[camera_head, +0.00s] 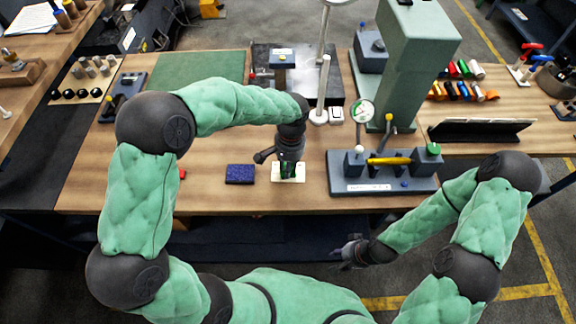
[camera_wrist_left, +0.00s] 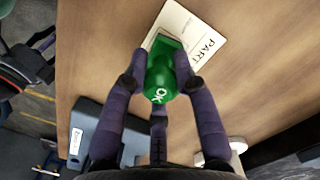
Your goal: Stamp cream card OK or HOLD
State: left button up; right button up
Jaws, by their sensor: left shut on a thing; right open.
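The cream card (camera_head: 300,174) lies on the wooden bench in front of me. In the left wrist view the card (camera_wrist_left: 205,38) shows printed lettering that begins "PART". My left gripper (camera_head: 289,170) is shut on a green stamp marked OK (camera_wrist_left: 160,82) and points down over the card. The stamp's base overlaps the card in the picture and hides part of it; I cannot tell whether it touches. My right gripper (camera_head: 345,254) is open and empty, in front of the bench edge. I cannot make out a HOLD stamp.
A dark blue pad (camera_head: 240,174) lies left of the card. A grey fixture (camera_head: 380,186) with a dial gauge (camera_head: 362,110) and a yellow part (camera_head: 389,161) stands to the right. A green mat (camera_head: 200,72) lies behind. The bench between the pad and its left end is mostly clear.

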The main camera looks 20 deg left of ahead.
pick_arm(q)
jog(key=shift+s+f, duration=0.1)
jog(key=shift+r+p, duration=2.7)
jog(key=shift+r, duration=0.9)
